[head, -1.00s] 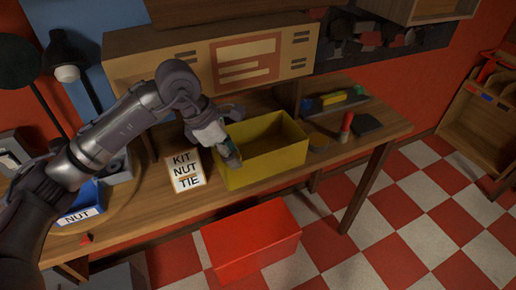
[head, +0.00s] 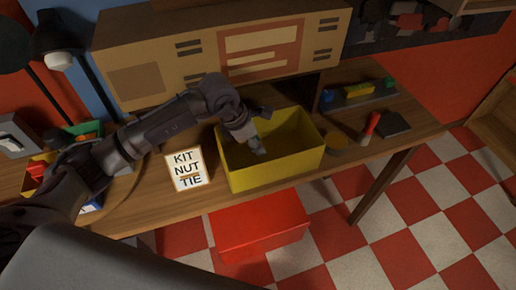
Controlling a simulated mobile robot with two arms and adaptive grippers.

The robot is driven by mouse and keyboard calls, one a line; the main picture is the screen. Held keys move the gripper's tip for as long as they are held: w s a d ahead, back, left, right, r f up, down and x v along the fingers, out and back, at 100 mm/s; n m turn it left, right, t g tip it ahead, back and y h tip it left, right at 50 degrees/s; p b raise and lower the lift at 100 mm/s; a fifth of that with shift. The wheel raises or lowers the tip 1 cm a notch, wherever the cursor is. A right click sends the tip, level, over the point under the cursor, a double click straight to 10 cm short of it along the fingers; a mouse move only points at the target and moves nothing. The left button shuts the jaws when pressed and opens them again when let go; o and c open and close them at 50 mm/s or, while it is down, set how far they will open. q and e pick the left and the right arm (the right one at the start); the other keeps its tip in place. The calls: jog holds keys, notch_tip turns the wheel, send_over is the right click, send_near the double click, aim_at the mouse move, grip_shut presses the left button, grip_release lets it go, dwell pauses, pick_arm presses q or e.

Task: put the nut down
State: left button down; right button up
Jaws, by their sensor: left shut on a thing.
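My left gripper (head: 257,148) reaches in from the left, and its fingers are inside the opening of the yellow box (head: 276,176) on the workbench. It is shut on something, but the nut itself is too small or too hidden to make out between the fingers. The inside floor of the yellow box is partly hidden by the gripper. A card (head: 187,169) reading "KIT NUT TIE" stands on the bench just left of the yellow box. My right gripper is not in view.
A red box (head: 258,228) is below the bench's front edge. A round tan item (head: 337,140), a red-topped item (head: 370,127) and a dark pad (head: 392,124) lie right of the yellow box. A wide cabinet (head: 147,80) stands behind. A lamp (head: 60,55) is at left.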

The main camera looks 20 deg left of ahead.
aim_at(256, 162)
pick_arm(q)
notch_tip(256, 162, down, 4)
jog(key=shift+r+p, duration=0.15)
jog(key=shift+p, duration=0.45)
jog(key=shift+f, duration=0.25)
jog(key=shift+w+f+b, duration=0.1)
jog(key=shift+f+b, duration=0.15)
jog(key=shift+b, duration=0.1)
jog(key=shift+f+b, duration=0.4)
jog(key=shift+b, duration=0.05)
jog(key=c, duration=0.8)
grip_release()
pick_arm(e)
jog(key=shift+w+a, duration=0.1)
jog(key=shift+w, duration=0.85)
pick_arm(q)
jog(key=shift+r, duration=0.1)
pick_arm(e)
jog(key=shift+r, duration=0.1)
